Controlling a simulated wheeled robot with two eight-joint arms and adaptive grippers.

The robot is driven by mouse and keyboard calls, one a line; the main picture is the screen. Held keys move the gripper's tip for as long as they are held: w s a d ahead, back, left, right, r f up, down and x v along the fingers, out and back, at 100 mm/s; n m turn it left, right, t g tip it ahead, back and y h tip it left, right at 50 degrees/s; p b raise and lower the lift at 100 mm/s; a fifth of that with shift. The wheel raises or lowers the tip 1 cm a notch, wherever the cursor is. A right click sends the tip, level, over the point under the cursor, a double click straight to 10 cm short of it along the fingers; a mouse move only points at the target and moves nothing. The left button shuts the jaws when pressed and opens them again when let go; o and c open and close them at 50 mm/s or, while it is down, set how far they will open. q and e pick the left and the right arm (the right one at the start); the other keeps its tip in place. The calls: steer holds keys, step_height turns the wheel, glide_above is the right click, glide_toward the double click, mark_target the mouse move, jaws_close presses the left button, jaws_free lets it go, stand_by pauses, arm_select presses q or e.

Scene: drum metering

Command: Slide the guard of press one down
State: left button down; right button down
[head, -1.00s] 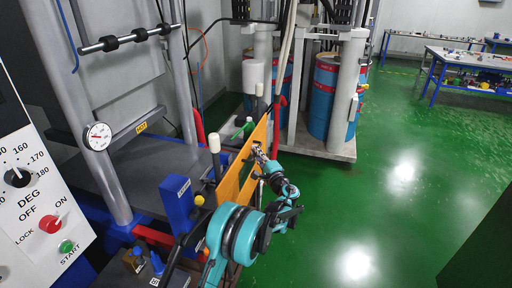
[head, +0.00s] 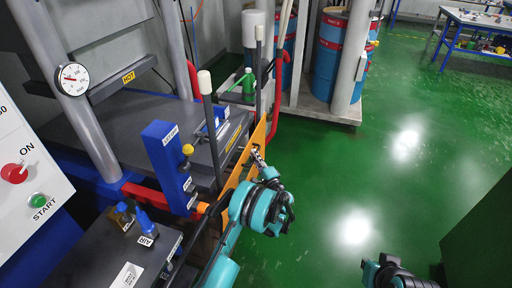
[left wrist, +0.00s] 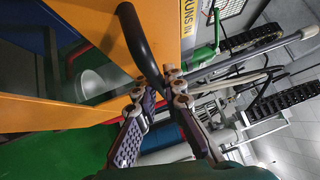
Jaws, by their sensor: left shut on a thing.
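The orange guard (head: 236,203) of the press stands at the press's front edge, between two posts with white caps, its top well below the caps. My left gripper (head: 257,154) is at the guard's outer face. In the left wrist view its fingers (left wrist: 172,88) are closed on the end of the guard's black bar handle (left wrist: 143,45). The fingers hide the gripped part. Part of my right arm end (head: 388,273) shows at the bottom right edge; its fingers are not clear.
The press bed (head: 165,120) lies behind the guard. A blue box (head: 166,165) with a yellow knob and a red rail stand close to my left arm. A control panel (head: 25,165) is at the left. Blue drums (head: 328,55) stand behind. Green floor to the right is clear.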

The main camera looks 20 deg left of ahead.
arm_select(q)
steer(key=shift+s+f, duration=0.1)
steer(key=shift+f, duration=0.3)
steer(key=c, duration=1.6)
jaws_free()
steer(key=shift+f, duration=0.15)
steer(key=shift+d, duration=0.15)
steer(key=v, duration=1.2)
